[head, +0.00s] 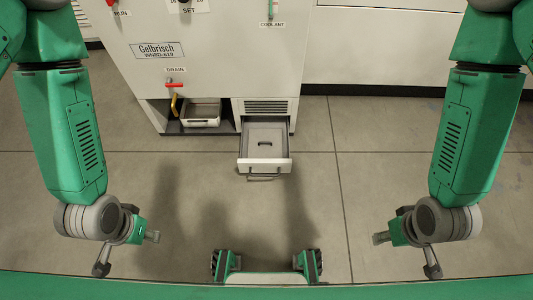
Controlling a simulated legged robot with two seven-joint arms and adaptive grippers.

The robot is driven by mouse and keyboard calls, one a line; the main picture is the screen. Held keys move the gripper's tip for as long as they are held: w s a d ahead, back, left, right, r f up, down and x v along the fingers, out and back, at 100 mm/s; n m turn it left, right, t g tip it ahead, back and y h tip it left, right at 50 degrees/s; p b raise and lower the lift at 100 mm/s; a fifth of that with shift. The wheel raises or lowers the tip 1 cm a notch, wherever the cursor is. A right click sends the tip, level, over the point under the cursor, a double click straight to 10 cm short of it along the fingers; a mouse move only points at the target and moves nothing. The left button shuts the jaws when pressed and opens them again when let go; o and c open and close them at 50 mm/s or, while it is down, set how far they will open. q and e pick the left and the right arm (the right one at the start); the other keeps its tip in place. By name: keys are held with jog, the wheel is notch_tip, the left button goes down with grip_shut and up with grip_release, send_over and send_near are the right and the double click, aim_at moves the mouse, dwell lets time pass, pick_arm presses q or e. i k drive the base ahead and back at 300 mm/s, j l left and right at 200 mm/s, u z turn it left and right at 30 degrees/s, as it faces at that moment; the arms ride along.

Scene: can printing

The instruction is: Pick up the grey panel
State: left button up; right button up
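The grey panel (265,136) appears to be the flat grey piece with a small dark handle, lying inside an open white drawer (265,167) low on the machine. My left gripper (127,252) is at the lower left, its fingers spread and empty, well apart from the panel. My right gripper (407,254) is at the lower right, also spread and empty, and far from the panel. The panel's top is in plain sight; its underside is hidden in the drawer.
A pale tray (201,113) sits in the open compartment left of the drawer. The tiled floor (335,215) between my arms is clear.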

aim_at(262, 143)
jog(key=i+l+z, duration=0.25)
jog(key=i, duration=0.2)
jog(key=i+l+z, duration=0.2)
jog(key=i, duration=0.3)
jog(key=l, duration=0.1)
